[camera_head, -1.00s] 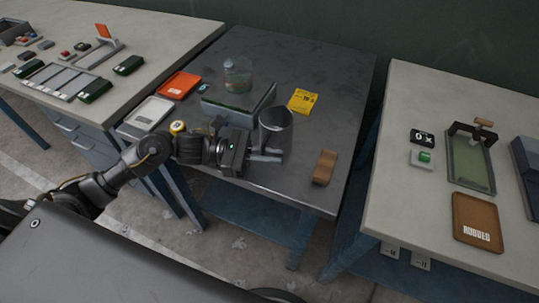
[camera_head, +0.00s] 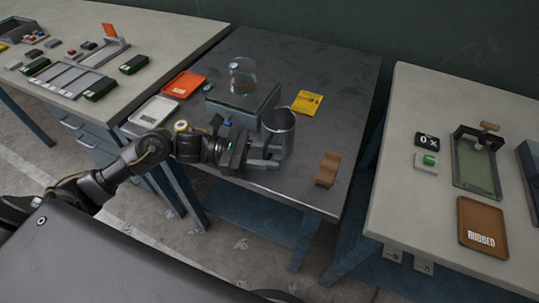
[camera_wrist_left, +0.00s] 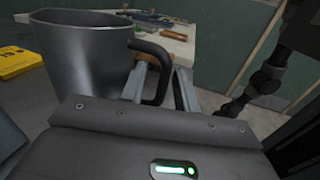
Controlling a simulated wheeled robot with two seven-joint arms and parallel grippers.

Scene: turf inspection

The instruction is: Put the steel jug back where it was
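The steel jug (camera_head: 279,134) stands upright on the dark metal table, right of the grey block with the glass vessel. It fills the upper left of the left wrist view (camera_wrist_left: 80,55), with its dark handle (camera_wrist_left: 160,65) toward my gripper. My left gripper (camera_head: 266,158) is at the jug's near left side. Its fingers look apart, one on each side of the handle, with visible gaps in the left wrist view (camera_wrist_left: 160,88). The fingertips are partly hidden by the handle and the gripper body. My right gripper is not seen.
A yellow card (camera_head: 307,103), a brown wooden block (camera_head: 328,169), an orange tray (camera_head: 183,85) and a white scale (camera_head: 154,111) lie around. Bare tabletop (camera_head: 320,60) lies behind.

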